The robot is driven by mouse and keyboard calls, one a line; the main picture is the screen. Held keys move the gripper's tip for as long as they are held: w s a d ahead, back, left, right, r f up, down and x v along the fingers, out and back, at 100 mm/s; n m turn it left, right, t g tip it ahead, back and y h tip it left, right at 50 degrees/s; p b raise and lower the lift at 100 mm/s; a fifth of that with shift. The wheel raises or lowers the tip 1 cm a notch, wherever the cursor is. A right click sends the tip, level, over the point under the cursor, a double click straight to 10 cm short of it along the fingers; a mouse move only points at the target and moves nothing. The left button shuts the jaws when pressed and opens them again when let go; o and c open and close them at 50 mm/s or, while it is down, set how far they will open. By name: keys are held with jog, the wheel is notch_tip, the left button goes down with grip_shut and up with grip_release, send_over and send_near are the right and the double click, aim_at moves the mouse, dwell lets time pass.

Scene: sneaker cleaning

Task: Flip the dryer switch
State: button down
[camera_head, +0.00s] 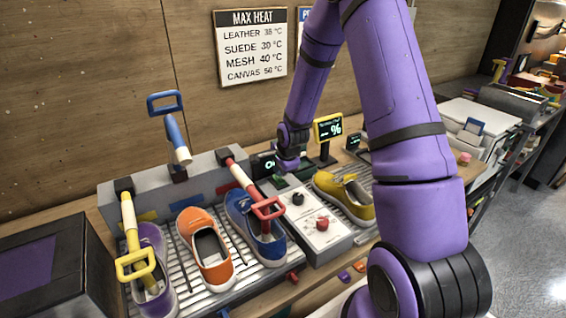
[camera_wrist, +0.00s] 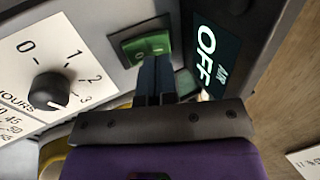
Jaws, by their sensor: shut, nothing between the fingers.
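The dryer switch (camera_wrist: 148,45) is a green rocker in a dark frame on the dryer's grey panel in the wrist view. My gripper (camera_wrist: 155,62) is shut and empty, its dark fingertips right at the switch's near edge. They hide part of it, and I cannot tell whether they touch it. A dark display (camera_wrist: 208,58) beside the switch reads "OFF" and "AIR". In the head view my gripper (camera_head: 284,168) is low over the back of the dryer's control panel (camera_head: 328,240), and the display (camera_head: 262,163) is partly hidden.
A black knob (camera_wrist: 48,91) with an hours scale is beside the switch. A red knob (camera_head: 322,223) is farther forward. Blue (camera_head: 240,215), orange (camera_head: 205,250), purple (camera_head: 150,250) and yellow (camera_head: 345,197) sneakers sit on the racks. A yellow-framed screen (camera_head: 328,127) stands behind.

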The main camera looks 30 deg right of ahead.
jog(key=shift+x, duration=0.9)
jog(key=shift+w+f+g, duration=0.15)
jog(key=shift+f+g, duration=0.05)
jog(key=shift+g, duration=0.1)
jog(key=shift+s, duration=0.2)
jog(key=shift+s+f, duration=0.1)
jog(key=shift+s, duration=0.65)
